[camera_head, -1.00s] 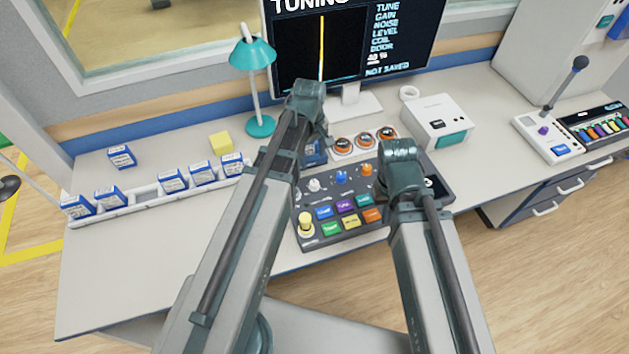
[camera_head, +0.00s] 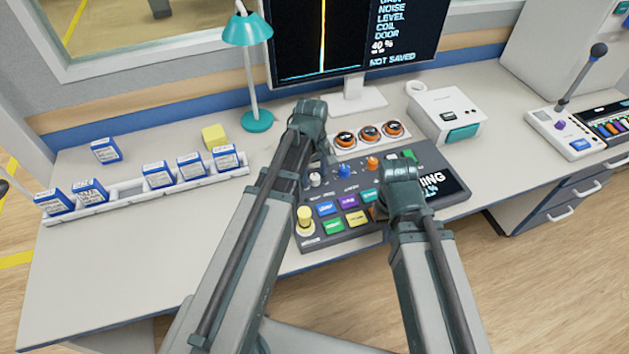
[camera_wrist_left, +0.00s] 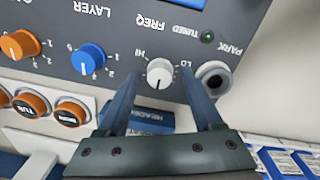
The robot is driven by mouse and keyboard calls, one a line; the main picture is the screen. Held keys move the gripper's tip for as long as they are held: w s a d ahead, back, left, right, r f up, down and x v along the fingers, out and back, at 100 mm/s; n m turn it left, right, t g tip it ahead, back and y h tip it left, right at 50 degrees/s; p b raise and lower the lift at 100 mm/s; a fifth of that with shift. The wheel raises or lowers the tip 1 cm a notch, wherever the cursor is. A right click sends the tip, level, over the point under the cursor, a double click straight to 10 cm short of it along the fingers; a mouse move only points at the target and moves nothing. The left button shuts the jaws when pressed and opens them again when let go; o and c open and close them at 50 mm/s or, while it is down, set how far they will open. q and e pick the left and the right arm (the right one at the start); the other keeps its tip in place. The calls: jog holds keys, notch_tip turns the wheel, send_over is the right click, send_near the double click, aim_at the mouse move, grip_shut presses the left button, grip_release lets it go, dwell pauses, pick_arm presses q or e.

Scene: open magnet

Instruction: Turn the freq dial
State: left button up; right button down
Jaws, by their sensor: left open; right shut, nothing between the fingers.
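The freq dial (camera_wrist_left: 160,72) is a pale round knob with a dark pointer line, between the HI and LO marks under the word FREQ in the left wrist view. It also shows in the head view (camera_head: 315,179) on the dark console (camera_head: 325,240). My left gripper (camera_wrist_left: 160,78) is open, with one finger on each side of the dial; I cannot tell whether they touch it. In the head view my left arm partly hides its fingers. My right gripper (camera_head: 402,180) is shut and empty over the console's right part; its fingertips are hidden.
A blue knob (camera_wrist_left: 88,60) and an orange knob (camera_wrist_left: 20,44) sit beside the dial. A round park socket (camera_wrist_left: 213,78) lies close on its other side. The monitor (camera_head: 345,35) shows a yellow line and NOT SAVED. The desk's left front is clear.

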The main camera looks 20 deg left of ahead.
pick_arm(q)
jog(key=shift+f, duration=0.15)
jog(key=shift+c, duration=0.3)
grip_shut()
jog(key=shift+m, duration=2.9)
jog(key=shift+o, duration=0.3)
grip_release()
